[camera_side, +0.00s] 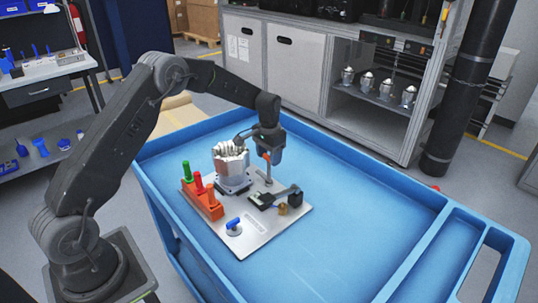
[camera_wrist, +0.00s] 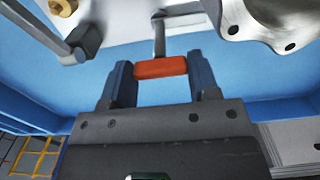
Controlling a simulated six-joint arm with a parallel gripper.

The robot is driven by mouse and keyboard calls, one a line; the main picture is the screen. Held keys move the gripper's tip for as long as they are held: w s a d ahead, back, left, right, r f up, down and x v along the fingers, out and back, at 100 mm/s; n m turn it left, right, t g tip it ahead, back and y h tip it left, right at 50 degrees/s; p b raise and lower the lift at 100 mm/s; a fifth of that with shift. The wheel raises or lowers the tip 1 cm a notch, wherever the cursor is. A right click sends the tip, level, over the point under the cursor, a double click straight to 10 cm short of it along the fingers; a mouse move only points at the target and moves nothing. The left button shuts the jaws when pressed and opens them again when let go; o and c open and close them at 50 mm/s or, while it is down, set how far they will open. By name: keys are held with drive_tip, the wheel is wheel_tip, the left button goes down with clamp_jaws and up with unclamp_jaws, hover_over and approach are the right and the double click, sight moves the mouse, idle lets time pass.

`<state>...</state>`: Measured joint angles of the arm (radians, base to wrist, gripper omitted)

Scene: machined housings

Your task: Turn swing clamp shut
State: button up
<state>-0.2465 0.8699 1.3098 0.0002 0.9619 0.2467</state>
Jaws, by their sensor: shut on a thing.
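The swing clamp's orange handle (camera_wrist: 160,68) lies between the two fingers of my gripper (camera_wrist: 162,78) in the wrist view. A grey metal shaft (camera_wrist: 159,38) runs from the handle towards the fixture plate. In the side view my gripper (camera_side: 267,152) points down at the back of the plate, and a bit of the orange handle (camera_side: 266,157) shows at its fingertips. My gripper is shut on this handle. The silver machined housing (camera_side: 231,160) stands upright on the plate, left of my gripper. How far the clamp is turned is hard to tell.
The fixture plate (camera_side: 262,236) rests in a blue cart tray (camera_side: 365,215). It carries a black clamp (camera_side: 275,197), a brass knob (camera_side: 283,209), a blue-handled knob (camera_side: 234,225) and an orange block (camera_side: 203,204) with coloured pegs. The tray's right side is clear.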

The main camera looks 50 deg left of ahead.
drive_tip(key=c, duration=0.3)
drive_tip(key=shift+n, duration=0.3)
drive_tip(key=n, duration=0.4)
drive_tip(key=shift+n, duration=2.2)
drive_tip(key=o, duration=0.9)
